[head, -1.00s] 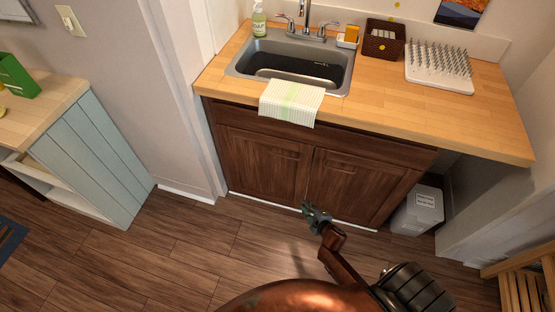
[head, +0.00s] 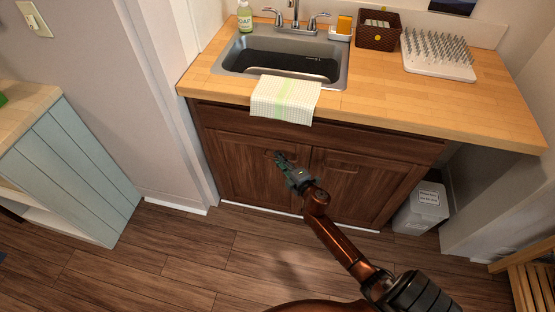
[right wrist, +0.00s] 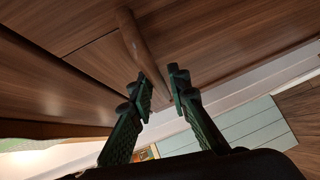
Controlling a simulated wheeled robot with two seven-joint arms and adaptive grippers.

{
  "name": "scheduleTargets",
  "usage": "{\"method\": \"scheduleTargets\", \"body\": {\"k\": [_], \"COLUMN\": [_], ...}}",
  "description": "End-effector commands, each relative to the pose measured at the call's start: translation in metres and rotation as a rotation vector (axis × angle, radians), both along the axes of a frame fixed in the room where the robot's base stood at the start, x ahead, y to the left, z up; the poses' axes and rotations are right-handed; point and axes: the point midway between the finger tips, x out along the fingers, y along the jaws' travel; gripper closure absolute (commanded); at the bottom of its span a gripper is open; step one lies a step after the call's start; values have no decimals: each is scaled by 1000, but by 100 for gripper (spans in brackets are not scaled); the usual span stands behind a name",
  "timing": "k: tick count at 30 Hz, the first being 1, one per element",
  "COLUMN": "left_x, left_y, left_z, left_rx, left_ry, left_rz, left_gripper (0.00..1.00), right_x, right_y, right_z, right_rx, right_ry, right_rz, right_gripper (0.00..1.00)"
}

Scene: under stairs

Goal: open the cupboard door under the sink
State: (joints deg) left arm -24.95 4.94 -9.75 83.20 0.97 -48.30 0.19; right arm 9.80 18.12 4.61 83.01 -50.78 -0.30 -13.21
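The cupboard under the sink has two dark brown wooden doors, a left door (head: 235,172) and a right door (head: 355,190). Both look shut. My right gripper (head: 281,157) is in front of the left door, near its upper right part. In the right wrist view, a long brown bar handle (right wrist: 134,42) runs down toward the right gripper (right wrist: 160,85). Its two green fingers are apart, with the handle's lower end at the gap between the tips. I cannot tell whether they touch it. My left gripper is not in view.
A striped towel (head: 286,99) hangs over the counter edge (head: 400,112) above the doors, below the sink (head: 283,60). A grey bin (head: 422,208) stands right of the cupboard. A pale blue cabinet (head: 75,165) is at the left. The floor in front is clear.

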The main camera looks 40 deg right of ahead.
Motion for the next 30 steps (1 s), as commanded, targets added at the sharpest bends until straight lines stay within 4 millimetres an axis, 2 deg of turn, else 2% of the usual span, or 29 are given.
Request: {"method": "scheduleTargets", "body": {"k": [9,17,30], "left_x": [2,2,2], "left_y": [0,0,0], "left_z": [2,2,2], "left_rx": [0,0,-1], "left_ry": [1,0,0], "left_rz": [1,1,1], "left_gripper": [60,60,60], "right_x": [3,3,3], "right_y": [0,0,0], "right_z": [0,-1,-1], "right_rx": [1,2,2], "right_ry": [0,1,1], "right_rz": [0,0,0], "right_gripper": [84,100,100]}}
